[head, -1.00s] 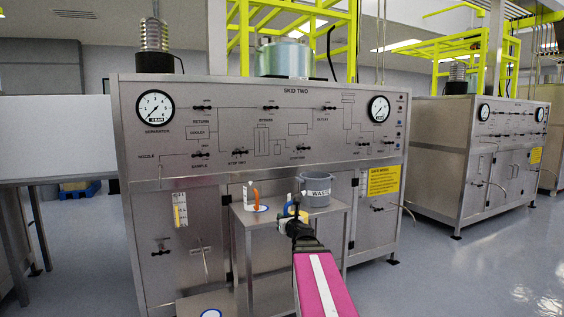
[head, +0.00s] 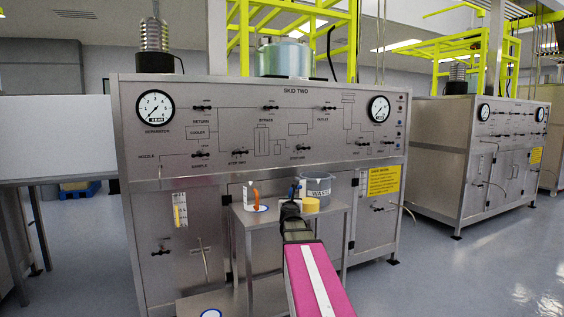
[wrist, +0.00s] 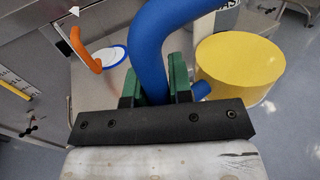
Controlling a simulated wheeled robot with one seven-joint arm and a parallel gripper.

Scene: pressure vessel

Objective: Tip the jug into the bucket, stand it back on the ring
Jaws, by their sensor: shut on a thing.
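My gripper (wrist: 156,88) is shut on the blue handle (wrist: 150,42) of the jug, between its green fingers. The jug's yellow body (wrist: 240,65) is to the right of the fingers in the wrist view; in the head view its round yellow end (head: 311,205) faces me, so it looks tipped. Its mouth is hidden. The grey bucket (head: 320,188), marked WASTE, stands just behind the jug on the small steel table. Whether anything pours cannot be seen. A white disc with a blue ring (wrist: 115,56) lies on the table to the left.
A white object (head: 248,195) with a curved orange part (head: 257,201) stands by the ring, left of my gripper. The steel panel of the skid (head: 260,130) rises behind the small table (head: 272,218). Another blue-ringed disc (head: 211,313) shows low at front.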

